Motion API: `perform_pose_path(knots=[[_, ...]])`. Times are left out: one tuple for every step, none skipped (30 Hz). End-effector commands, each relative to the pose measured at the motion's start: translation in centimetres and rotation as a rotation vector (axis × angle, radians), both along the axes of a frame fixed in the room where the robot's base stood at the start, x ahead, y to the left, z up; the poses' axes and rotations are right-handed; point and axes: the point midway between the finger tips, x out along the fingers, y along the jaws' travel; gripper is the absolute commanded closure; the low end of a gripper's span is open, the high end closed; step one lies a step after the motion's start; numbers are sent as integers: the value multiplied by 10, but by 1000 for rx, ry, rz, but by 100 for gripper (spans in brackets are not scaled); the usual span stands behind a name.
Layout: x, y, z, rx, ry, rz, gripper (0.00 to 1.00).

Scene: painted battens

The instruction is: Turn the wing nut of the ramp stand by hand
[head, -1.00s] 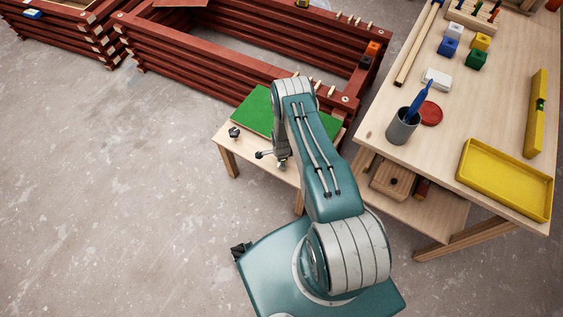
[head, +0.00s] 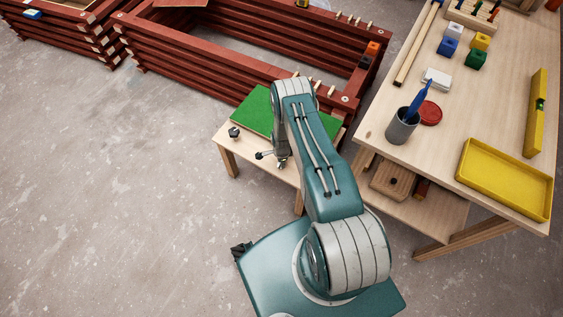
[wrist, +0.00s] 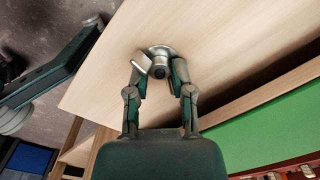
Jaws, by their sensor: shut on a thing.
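The ramp stand (head: 222,134) is a low wooden stand with a green panel (head: 254,110) on its top; its pale wood top also fills much of the wrist view (wrist: 215,40). A metal wing nut (wrist: 160,58) sits on a round base on the bare wood. My gripper (wrist: 160,70) is shut on the wing nut, one finger on each side of it. In the head view my gripper (head: 281,160) is small and partly behind my arm, and the nut there is hard to make out.
Dark red stacked battens (head: 190,75) form a frame behind the stand. To the right, a workbench (head: 440,110) holds a grey cup (head: 402,131), a yellow tray (head: 505,180) and coloured blocks. The floor at left is clear.

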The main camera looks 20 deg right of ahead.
Motion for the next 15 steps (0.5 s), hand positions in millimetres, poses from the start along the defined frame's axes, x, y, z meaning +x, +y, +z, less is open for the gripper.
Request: perform_pose_path(knots=[[1,0,0,0,-2,2,100],[1,0,0,0,-2,5,100],[1,0,0,0,-2,9,100],[1,0,0,0,-2,13,100],[1,0,0,0,-2,17,100],[1,0,0,0,-2,22,100],[1,0,0,0,-3,26,100],[1,0,0,0,-3,29,100],[1,0,0,0,-3,34,100],[1,0,0,0,-3,39,100],[1,0,0,0,-3,43,100],[1,0,0,0,-3,50,100],[1,0,0,0,-3,55,100],[1,0,0,0,-3,60,100],[1,0,0,0,-3,67,100]])
